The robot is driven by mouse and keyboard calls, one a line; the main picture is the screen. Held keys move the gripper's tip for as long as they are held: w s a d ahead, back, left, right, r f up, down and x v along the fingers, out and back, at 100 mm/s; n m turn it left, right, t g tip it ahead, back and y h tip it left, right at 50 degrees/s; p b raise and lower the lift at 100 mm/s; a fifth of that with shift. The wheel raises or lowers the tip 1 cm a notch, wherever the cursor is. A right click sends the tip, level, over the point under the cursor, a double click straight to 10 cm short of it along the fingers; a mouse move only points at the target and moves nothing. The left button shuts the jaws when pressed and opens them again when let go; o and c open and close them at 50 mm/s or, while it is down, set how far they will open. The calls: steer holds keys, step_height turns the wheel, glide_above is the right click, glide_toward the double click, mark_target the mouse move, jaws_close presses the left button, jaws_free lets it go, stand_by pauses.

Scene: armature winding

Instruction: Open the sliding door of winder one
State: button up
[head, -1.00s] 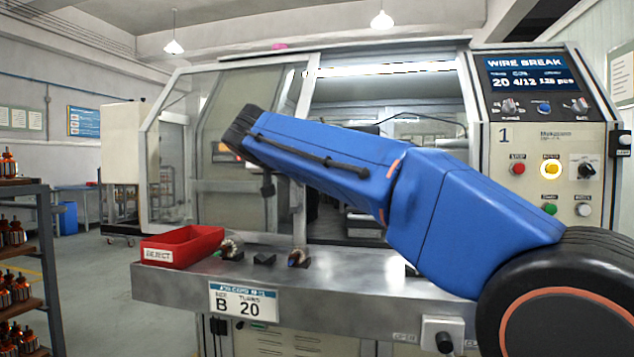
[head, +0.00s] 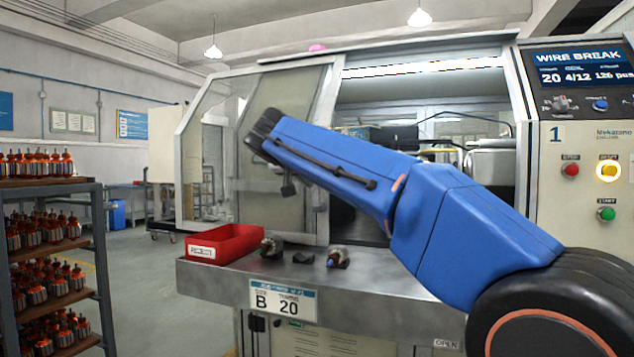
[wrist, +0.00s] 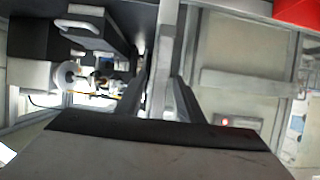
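Winder one's sliding door (head: 285,110) is a glazed panel in a pale frame, at the left half of the machine in the head view. To the right of its edge the winder (head: 575,135) is open, and the interior shows. The door panel (wrist: 240,45) is right of the bar, and the machine's interior (wrist: 85,60) is left.
A red reject bin (head: 228,243) and small parts (head: 338,258) sit on the metal ledge (head: 225,274) in front of the winder. A rack (head: 98,255) of orange-topped armatures stands at the left. Open floor lies between the rack and the winder.

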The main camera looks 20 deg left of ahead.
steer(key=v, duration=1.7)
steer(key=shift+s, duration=0.25)
